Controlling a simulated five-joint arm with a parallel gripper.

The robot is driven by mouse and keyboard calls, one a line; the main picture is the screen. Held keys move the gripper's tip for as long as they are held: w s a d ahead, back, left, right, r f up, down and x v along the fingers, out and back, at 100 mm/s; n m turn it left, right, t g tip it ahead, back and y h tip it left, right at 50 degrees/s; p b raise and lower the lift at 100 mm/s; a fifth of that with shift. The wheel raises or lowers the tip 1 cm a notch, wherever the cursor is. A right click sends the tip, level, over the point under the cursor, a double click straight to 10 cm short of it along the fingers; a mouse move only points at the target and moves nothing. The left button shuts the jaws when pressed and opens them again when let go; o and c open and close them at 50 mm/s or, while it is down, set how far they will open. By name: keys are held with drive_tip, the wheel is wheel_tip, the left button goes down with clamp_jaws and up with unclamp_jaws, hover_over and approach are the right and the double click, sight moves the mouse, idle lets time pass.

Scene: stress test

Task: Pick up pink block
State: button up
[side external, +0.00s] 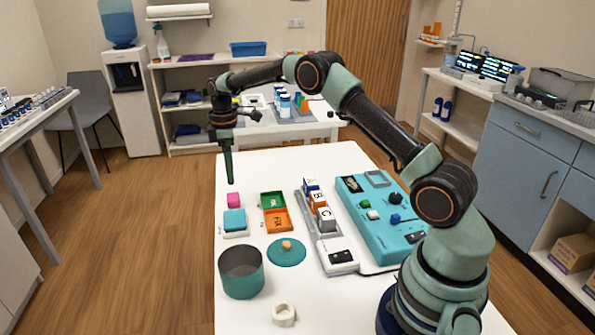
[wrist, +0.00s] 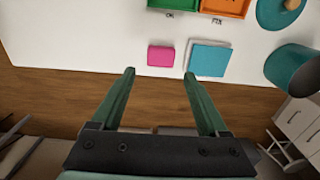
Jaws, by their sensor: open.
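The pink block (side external: 233,200) sits on the white table near its left edge, just behind a teal square block. It also shows in the wrist view (wrist: 160,56), lying flat on the table near the edge. My gripper (side external: 230,182) is above the table, a little behind the pink block in the side view. In the wrist view my gripper (wrist: 158,72) has its two green fingers spread apart with nothing between them. The pink block lies beyond the fingertips, roughly centred between them and apart from them.
The teal block (side external: 235,220) on a pale base is close beside the pink block. Green (side external: 273,199) and orange (side external: 277,220) trays, a teal pot (side external: 241,272), its lid (side external: 287,252), a lettered block rack (side external: 320,226) and a teal panel (side external: 375,220) occupy the table.

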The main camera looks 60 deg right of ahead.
sight(233, 196)
wheel_tip(233, 196, down, 10)
drive_tip(key=shift+a+r, duration=0.1)
drive_tip(key=shift+r, duration=0.1)
drive_tip(key=c, duration=1.1)
